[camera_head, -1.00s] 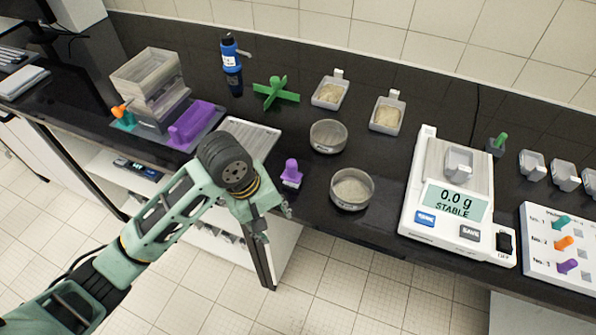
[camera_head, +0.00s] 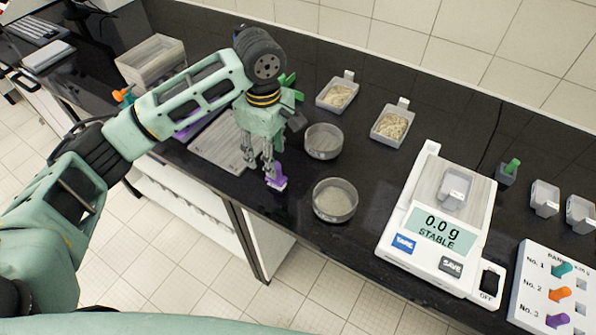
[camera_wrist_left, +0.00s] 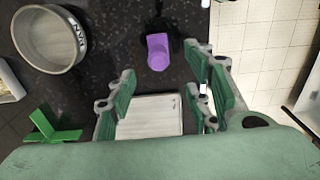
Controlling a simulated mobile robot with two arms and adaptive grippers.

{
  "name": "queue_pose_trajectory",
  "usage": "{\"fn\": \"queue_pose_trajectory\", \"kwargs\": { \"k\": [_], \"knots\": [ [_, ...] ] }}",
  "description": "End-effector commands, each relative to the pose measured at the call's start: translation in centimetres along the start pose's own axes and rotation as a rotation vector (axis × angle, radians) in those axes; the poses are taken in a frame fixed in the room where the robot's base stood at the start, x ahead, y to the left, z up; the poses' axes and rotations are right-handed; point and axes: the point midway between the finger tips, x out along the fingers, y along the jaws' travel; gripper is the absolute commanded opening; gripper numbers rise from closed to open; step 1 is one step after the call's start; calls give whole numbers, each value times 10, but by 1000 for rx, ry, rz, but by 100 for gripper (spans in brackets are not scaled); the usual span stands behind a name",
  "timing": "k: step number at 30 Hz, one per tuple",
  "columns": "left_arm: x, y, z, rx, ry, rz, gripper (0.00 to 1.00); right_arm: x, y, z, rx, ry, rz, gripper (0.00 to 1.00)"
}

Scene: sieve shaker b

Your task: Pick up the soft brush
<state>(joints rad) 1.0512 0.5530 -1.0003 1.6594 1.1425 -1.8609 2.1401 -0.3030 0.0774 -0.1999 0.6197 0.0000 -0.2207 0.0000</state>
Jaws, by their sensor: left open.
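The soft brush, seen as a small upright purple handle on a pale base (camera_head: 277,178), stands on the dark bench near its front edge. My left gripper (camera_head: 258,164) is open and empty, pointing down just beside the brush and partly in front of it. In the left wrist view the purple handle (camera_wrist_left: 158,52) lies beyond the gap between the open green-padded fingers (camera_wrist_left: 165,92). I cannot tell whether a finger touches it. My right gripper is not in view.
Two round sieves (camera_head: 335,201) (camera_head: 323,141) stand to the right of the brush. A flat pale tray (camera_head: 217,150) lies to its left. A green cross-shaped stand (camera_wrist_left: 55,130) is behind my gripper. The scale (camera_head: 440,215) reads 0.0 g.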

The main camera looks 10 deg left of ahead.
Motion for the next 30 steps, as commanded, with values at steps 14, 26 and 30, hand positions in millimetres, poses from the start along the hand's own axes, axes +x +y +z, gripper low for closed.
{"fn": "queue_pose_trajectory", "kwargs": {
  "k": [14, 26, 30],
  "knots": [
    [45, -3, 4, 2, 2, -4, 47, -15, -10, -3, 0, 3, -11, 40],
    [79, -2, 6, 2, 1, 1, 47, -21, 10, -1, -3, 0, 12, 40],
    [79, -2, 6, 2, 1, 1, 43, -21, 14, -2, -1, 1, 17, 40]
  ]
}}
